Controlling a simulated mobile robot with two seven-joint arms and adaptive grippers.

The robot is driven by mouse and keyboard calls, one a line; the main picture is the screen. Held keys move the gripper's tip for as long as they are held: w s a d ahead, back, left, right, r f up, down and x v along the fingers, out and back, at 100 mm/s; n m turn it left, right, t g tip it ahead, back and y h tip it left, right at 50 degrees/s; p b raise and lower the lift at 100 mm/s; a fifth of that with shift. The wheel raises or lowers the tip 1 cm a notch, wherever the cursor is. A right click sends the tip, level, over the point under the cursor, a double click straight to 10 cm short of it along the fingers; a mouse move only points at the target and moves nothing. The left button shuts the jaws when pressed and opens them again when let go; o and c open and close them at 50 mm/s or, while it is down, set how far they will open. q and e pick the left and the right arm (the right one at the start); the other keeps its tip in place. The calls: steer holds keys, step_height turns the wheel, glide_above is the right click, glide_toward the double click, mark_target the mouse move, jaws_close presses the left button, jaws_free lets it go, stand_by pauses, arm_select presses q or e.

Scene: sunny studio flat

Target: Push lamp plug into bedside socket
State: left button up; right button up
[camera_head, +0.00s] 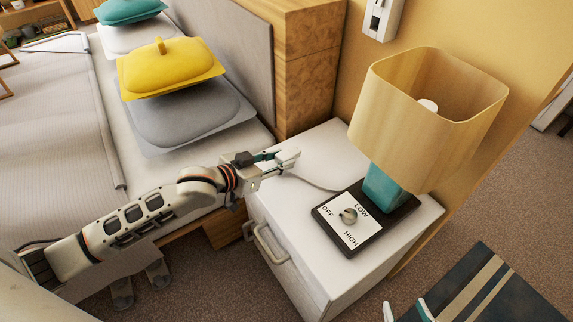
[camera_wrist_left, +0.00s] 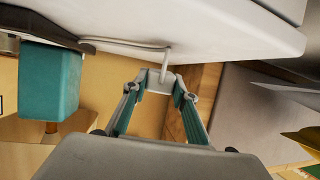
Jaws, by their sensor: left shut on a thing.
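My left gripper (camera_head: 276,161) is shut on the white lamp plug (camera_head: 289,158) and holds it over the near-left edge of the nightstand. In the left wrist view the plug (camera_wrist_left: 160,84) sits between the fingertips (camera_wrist_left: 160,92), with the pale cord (camera_wrist_left: 166,62) leaving it. The cord runs to the lamp's dark base. The lamp has a tan shade (camera_head: 425,125) and a teal body (camera_head: 384,190). A white wall unit (camera_head: 382,18) with a dark opening, apparently the socket, is on the yellow wall, apart from the plug. My right gripper (camera_head: 406,311) is open and empty at the bottom edge.
The white nightstand (camera_head: 325,150) has a bare top at the left and back. A dial panel (camera_head: 348,217) marked OFF, LOW and HIGH is on the lamp base. The bed's wooden headboard post (camera_head: 307,75) stands behind. A dark striped surface (camera_head: 485,290) is at the lower right.

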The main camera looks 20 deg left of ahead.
arm_select(q)
steer(key=shift+r+p, duration=0.6)
steer(key=shift+r, duration=0.35)
arm_select(e)
steer(key=r, duration=0.1)
steer(key=w+r, duration=0.1)
steer(key=r, duration=0.1)
steer(key=shift+t, duration=0.3)
arm_select(q)
steer(key=shift+f, duration=0.1)
arm_select(e)
steer(key=shift+f, duration=0.1)
